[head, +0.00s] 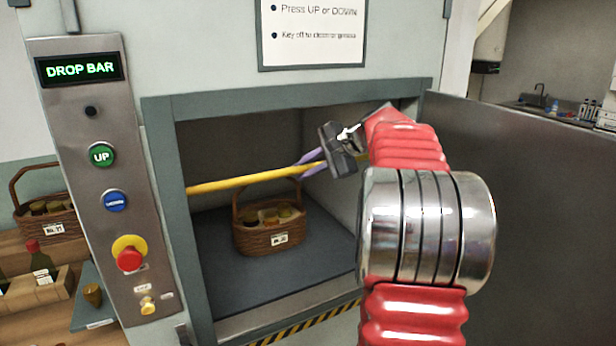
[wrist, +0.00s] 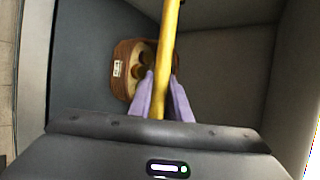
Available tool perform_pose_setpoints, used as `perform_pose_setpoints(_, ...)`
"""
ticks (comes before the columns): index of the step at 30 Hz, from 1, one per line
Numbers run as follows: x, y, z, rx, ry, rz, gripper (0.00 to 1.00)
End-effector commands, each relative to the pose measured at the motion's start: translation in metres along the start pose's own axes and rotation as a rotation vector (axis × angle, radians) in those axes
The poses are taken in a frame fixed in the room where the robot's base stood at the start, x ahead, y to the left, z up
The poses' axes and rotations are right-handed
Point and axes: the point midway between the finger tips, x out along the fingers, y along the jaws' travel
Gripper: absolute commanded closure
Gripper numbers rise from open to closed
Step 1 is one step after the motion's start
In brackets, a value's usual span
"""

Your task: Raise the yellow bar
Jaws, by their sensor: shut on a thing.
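The yellow bar (head: 243,181) runs across the opening of a grey lift compartment, from the left side of the frame to my gripper. My gripper (head: 312,164) has purple fingers and is shut on the bar near its right part. In the wrist view the bar (wrist: 170,40) passes between the two purple fingers of my gripper (wrist: 160,92).
A wicker basket of jars (head: 268,236) stands on the compartment floor (head: 225,285) below the bar. The control panel (head: 97,180) on the left reads DROP BAR and has UP (head: 101,155) and DOWN (head: 115,201) buttons. An open grey door (head: 540,200) stands at the right.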

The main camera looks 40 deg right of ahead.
Motion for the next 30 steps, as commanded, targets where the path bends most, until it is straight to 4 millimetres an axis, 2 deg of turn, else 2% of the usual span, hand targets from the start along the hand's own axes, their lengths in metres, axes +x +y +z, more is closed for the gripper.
perform_pose_setpoints(11, 0.0023, -0.0025, 0.0024, -0.004, -0.003, 0.0, 1.0)
perform_pose_setpoints(12, 0.0023, -0.0025, 0.0024, -0.004, -0.003, 0.0, 0.82)
perform_pose_setpoints(19, 0.0025, -0.0023, 0.0024, -0.004, -0.003, 0.001, 0.66)
perform_pose_setpoints(30, -0.0014, -0.0024, 0.002, -0.004, -0.002, 0.001, 0.64)
